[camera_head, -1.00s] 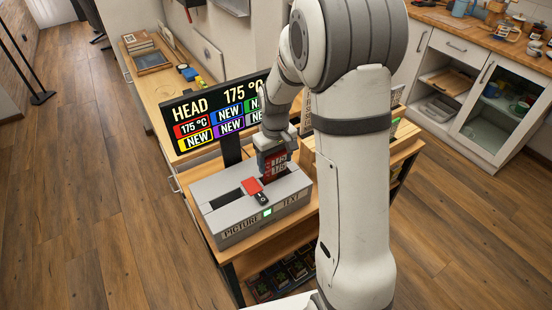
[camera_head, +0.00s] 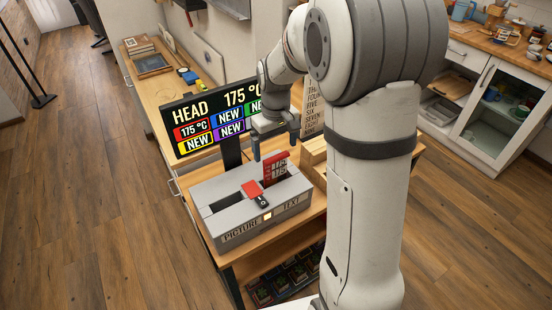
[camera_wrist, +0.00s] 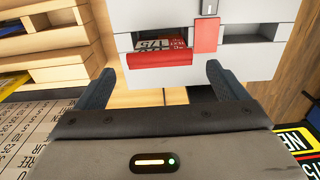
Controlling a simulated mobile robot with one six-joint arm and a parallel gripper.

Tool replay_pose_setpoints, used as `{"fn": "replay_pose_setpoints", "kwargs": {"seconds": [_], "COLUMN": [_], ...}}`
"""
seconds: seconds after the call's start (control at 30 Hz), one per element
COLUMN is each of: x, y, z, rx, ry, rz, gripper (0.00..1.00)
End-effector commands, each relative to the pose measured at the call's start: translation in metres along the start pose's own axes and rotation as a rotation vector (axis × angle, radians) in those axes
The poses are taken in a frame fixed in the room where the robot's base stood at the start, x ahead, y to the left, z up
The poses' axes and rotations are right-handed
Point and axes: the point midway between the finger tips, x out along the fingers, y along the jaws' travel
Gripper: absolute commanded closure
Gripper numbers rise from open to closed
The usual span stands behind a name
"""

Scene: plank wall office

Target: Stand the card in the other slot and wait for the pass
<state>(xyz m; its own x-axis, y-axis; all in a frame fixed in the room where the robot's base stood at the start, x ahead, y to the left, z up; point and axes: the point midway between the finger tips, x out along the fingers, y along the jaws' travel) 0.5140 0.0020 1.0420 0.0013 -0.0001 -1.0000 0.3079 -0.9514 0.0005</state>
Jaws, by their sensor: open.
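The red card (camera_head: 277,168) with pale lettering stands upright in the right slot, on the TEXT side of the grey two-slot box (camera_head: 240,224). Its lower part is hidden in the slot. The left slot (camera_head: 226,202), on the PICTURE side, looks empty. My gripper (camera_head: 275,146) is open and empty just above and behind the card, apart from it. In the wrist view the red card (camera_wrist: 160,58) shows beyond my open fingertips (camera_wrist: 160,72). A small lamp (camera_head: 267,216) on the box front glows amber.
A red tab (camera_head: 251,188) with a dark lever sits on the box top between the slots. A black display (camera_head: 195,115) reading HEAD 175 °C stands close behind the box.

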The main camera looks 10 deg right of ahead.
Motion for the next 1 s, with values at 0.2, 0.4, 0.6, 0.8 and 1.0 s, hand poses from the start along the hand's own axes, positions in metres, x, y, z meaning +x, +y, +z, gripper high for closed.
{"fn": "replay_pose_setpoints", "kwargs": {"seconds": [0.2,0.4,0.6,0.8,1.0], "x": [-0.039,-0.056,-0.080,-0.094,-0.088], "y": [0.000,-0.001,-0.015,-0.039,-0.057], "z": [-0.001,0.005,0.051,0.124,0.180], "rx": [0.000,0.007,0.074,0.182,0.271], "ry": [0.002,0.006,0.068,0.161,0.236], "rz": [0.001,0.002,0.020,0.037,0.044], "gripper": [0.08,0.08,0.08,0.08,0.08]}}
